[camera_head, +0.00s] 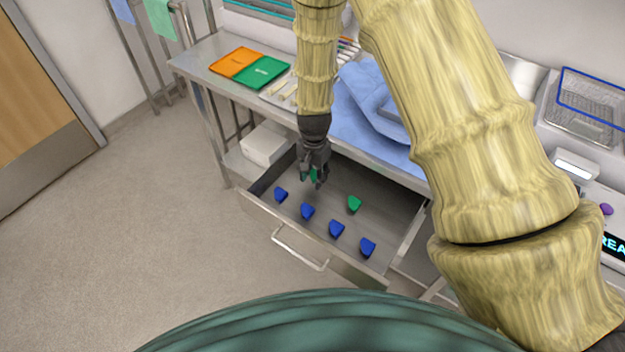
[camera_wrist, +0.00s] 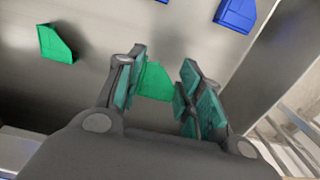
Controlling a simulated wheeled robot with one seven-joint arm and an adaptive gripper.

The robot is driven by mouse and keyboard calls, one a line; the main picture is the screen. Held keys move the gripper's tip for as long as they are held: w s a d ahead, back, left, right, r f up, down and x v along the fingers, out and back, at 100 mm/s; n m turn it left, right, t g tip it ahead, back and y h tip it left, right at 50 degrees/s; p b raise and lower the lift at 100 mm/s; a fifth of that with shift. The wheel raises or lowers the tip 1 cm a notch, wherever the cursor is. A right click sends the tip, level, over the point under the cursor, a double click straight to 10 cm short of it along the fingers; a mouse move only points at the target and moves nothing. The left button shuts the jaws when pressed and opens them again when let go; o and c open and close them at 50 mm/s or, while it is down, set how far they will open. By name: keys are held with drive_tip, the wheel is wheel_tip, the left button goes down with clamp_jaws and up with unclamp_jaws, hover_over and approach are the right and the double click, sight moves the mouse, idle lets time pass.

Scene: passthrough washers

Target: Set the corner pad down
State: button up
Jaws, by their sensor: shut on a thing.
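My gripper (camera_head: 314,172) is shut on a green corner pad (camera_wrist: 155,82), low over the back left part of the open drawer (camera_head: 373,248). The pad shows between the teal-lined fingers (camera_wrist: 160,88); their closeness hides part of it. I cannot tell whether it touches the drawer floor. Another green corner pad (camera_head: 354,203) lies loose in the drawer, right of my gripper. Several blue corner pads lie in a slanting row nearer the drawer front, among them the leftmost (camera_head: 281,194) and the rightmost (camera_head: 367,246).
A white box (camera_head: 264,145) sits left of the drawer. Bare drawer floor lies around the loose green pad.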

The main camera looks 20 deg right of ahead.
sight(313, 187)
drive_tip(key=shift+w+a+f+p, duration=0.15)
drive_tip(key=shift+f+p, duration=0.55)
drive_tip(key=shift+f, duration=1.1)
drive_tip(key=shift+f, duration=0.15)
drive_tip(key=o, duration=0.7)
wheel_tip(313, 187, up, 12)
drive_tip(key=b, duration=0.3)
drive_tip(key=shift+r, duration=0.2)
